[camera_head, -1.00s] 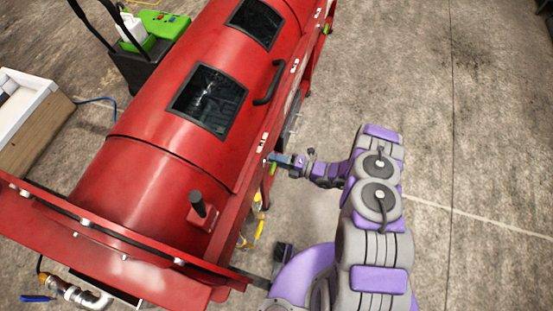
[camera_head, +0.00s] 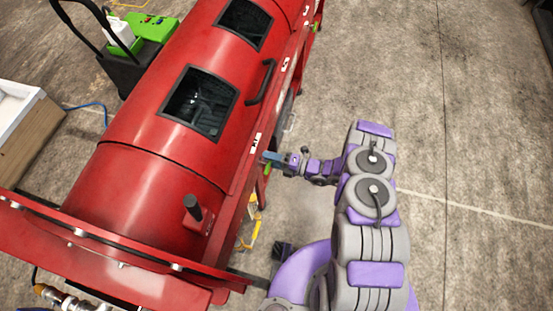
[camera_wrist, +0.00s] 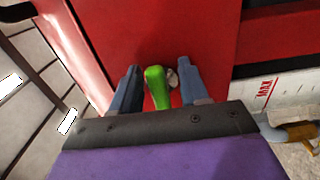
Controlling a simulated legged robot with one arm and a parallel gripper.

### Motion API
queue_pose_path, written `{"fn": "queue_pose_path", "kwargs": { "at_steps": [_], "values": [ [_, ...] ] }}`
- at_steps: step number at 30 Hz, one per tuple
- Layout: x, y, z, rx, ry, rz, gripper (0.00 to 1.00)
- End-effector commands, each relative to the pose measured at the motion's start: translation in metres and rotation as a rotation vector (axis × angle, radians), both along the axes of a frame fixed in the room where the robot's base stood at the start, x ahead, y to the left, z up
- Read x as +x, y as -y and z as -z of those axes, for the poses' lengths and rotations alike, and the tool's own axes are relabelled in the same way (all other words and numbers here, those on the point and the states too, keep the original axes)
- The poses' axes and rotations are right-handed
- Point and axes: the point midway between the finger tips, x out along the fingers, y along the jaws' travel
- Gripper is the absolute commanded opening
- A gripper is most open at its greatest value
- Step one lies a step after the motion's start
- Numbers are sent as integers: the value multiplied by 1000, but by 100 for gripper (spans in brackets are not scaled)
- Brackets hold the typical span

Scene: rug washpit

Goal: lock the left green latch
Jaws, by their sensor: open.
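The left green latch (camera_wrist: 157,86) shows in the wrist view as a green handle in front of a red panel, with a small silver part beside its upper end. My gripper (camera_wrist: 158,88) is open, with one blue-grey finger on each side of the latch. I cannot tell whether the fingers touch it. In the head view my gripper (camera_head: 270,158) is at the right side of the red drum machine (camera_head: 150,170), and a bit of the green latch (camera_head: 267,168) shows just below the fingertips. Most of the latch is hidden there.
Another green latch (camera_head: 315,27) is farther along the machine's side. A black handle (camera_head: 262,82) is on the drum lid. A black cart with a green top (camera_head: 152,27) stands behind the drum. The concrete floor to the right is clear.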

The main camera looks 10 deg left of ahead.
Motion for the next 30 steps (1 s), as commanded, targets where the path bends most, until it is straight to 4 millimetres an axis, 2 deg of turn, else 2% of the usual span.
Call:
{"fn": "queue_pose_path", "kwargs": {
  "at_steps": [5, 10, 24, 30],
  "values": [
    [0, 2, 0, 1, 0, 1, 45],
    [-1, 22, -1, 0, 1, 4, 45],
    [-9, 124, 0, -3, -1, 4, 45],
    [-11, 157, 0, -3, 2, 2, 45]
  ]
}}
